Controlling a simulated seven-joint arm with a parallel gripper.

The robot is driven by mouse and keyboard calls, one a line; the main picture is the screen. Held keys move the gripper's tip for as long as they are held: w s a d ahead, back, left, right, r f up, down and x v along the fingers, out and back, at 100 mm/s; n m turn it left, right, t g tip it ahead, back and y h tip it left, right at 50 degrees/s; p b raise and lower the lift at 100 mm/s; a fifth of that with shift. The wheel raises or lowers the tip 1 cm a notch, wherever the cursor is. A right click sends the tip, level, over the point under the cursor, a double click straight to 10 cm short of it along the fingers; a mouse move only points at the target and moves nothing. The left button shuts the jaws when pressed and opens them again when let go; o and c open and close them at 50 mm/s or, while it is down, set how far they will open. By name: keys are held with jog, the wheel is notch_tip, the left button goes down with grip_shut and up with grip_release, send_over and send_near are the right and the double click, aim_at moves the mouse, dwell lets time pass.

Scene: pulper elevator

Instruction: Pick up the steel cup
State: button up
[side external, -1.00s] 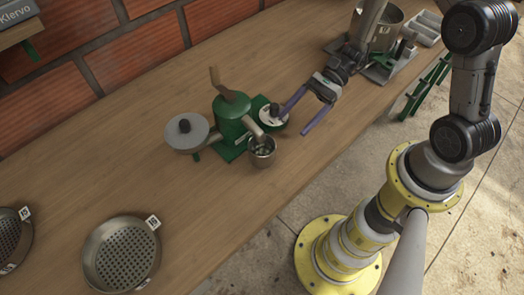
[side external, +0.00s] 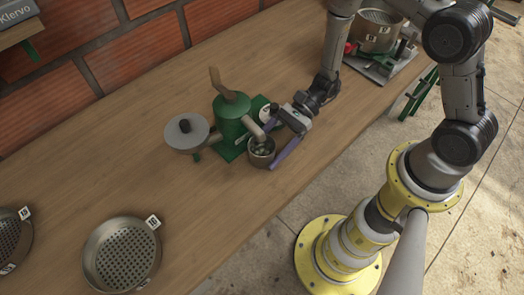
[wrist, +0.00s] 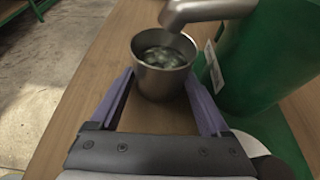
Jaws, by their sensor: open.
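The steel cup (side external: 260,154) stands upright on the wooden table under the spout of the green pulper (side external: 232,118). It holds pale greenish bits. In the wrist view the cup (wrist: 160,80) is straight ahead, with the metal spout (wrist: 200,12) over its rim. My gripper (side external: 273,148) is open, its two purple fingers on either side of the cup's near part. In the wrist view my gripper (wrist: 160,85) has its left fingertip just left of the cup and its right fingertip just right of it. I cannot tell whether either finger touches the cup.
The green pulper body (wrist: 255,55) stands close to the right finger in the wrist view. A grey round disc (side external: 186,132) sits left of the pulper. A perforated round pan (side external: 122,254) lies at the lower left. A large pot (side external: 376,30) stands at the back right.

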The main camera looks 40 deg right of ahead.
jog(key=c, duration=1.1)
jog(key=shift+r, duration=0.1)
